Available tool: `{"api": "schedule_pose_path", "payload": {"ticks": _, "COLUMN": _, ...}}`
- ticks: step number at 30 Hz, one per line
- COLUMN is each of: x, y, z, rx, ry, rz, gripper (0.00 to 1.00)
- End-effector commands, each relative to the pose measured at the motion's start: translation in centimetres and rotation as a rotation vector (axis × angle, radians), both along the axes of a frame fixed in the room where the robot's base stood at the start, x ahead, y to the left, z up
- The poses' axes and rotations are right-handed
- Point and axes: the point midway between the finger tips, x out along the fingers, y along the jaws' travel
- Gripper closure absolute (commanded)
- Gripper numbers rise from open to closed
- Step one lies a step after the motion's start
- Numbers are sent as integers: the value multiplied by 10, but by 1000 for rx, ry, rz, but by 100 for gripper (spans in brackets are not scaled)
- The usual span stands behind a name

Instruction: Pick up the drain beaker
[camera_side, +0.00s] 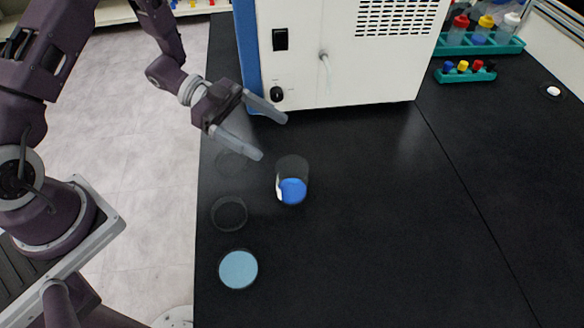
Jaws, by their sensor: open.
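The beaker (292,182) stands upright on the black bench (400,230). It is a small clear vessel with blue in its lower part and a white patch on its left side. My gripper (274,137) is above and to the upper left of the beaker in the picture. Its two pale fingers are spread apart, with nothing between them. The gripper is apart from the beaker.
A white and blue machine (345,60) with a drain spout (324,56) stands behind. A light blue disc (238,269) and a dark ring (229,213) lie near the bench's left edge. Teal racks (465,76) hold bottles and caps at back right. The right bench is mostly clear.

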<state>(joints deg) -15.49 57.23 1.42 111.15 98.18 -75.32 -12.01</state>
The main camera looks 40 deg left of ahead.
Motion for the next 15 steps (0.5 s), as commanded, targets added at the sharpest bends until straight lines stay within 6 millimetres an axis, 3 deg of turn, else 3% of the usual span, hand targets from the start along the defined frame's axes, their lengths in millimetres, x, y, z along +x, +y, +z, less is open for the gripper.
{"api": "schedule_pose_path", "payload": {"ticks": 1, "x": -1, "y": 0, "z": -25, "rx": -2, "ry": 8, "rz": 0, "gripper": 13}}
{"api": "schedule_pose_path", "payload": {"ticks": 4, "x": 0, "y": 0, "z": -55, "rx": -1, "ry": 1, "rz": -1, "gripper": 13}}
{"api": "schedule_pose_path", "payload": {"ticks": 8, "x": 1, "y": -8, "z": -68, "rx": -1, "ry": -2, "rz": -3, "gripper": 13}}
{"api": "schedule_pose_path", "payload": {"ticks": 15, "x": 1, "y": -48, "z": -77, "rx": 0, "ry": -1, "rz": -6, "gripper": 13}}
